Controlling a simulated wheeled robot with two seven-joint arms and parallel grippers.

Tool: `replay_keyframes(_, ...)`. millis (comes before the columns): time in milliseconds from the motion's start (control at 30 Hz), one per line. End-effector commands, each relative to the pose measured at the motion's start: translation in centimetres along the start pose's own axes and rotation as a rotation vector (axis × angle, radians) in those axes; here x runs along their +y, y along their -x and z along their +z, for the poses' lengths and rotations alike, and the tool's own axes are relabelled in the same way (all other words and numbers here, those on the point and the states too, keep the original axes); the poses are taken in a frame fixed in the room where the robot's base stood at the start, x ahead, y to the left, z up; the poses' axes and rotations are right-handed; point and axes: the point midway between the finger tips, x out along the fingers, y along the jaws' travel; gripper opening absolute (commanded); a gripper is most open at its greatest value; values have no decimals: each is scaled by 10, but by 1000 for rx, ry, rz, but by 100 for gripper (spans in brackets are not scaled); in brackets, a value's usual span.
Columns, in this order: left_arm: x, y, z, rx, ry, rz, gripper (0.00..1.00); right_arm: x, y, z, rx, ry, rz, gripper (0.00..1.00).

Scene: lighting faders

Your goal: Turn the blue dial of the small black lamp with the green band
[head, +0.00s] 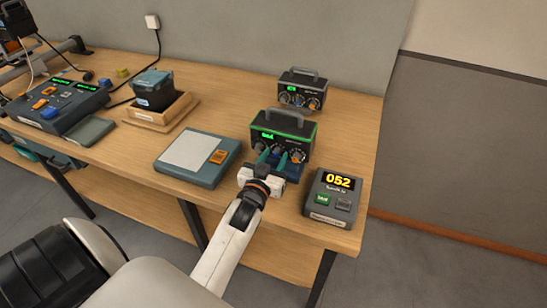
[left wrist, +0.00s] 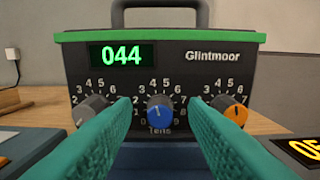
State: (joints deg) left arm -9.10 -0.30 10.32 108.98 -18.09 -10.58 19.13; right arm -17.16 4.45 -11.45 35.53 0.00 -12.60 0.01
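The small black lamp with the green band (head: 283,132) stands near the right end of the bench, and its front fills the left wrist view (left wrist: 160,60). Its green display (left wrist: 122,55) reads 044. The blue dial (left wrist: 159,112), marked "Tens", sits in the middle between a grey dial (left wrist: 92,110) and an orange dial (left wrist: 232,110). My left gripper (head: 276,157) is in front of the lamp. Its two green fingers are apart in the left wrist view (left wrist: 160,125), with the blue dial showing in the gap, and they do not appear to touch it. My right gripper is not seen.
A similar black box (head: 301,90) stands behind the lamp. A grey unit with a yellow 052 display (head: 333,197) is at the right front. A flat teal panel (head: 198,160) lies left of the gripper. A fader console (head: 55,108) is far left.

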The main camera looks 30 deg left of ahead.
Motion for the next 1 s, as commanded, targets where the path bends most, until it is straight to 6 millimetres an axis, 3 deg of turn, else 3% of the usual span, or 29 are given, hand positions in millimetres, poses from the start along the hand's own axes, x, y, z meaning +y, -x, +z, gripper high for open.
replay_keyframes(100, 0, 0, 0, 0, 0, 0, 38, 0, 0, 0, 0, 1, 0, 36)
replay_keyframes(333, 0, 0, 0, 0, 0, 0, 0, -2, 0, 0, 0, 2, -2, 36)
replay_keyframes(667, 0, 0, 1, 0, -44, -1, 0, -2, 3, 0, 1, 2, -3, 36)
replay_keyframes(1000, -1, 0, 1, 1, -256, 0, 0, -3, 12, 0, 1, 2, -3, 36)
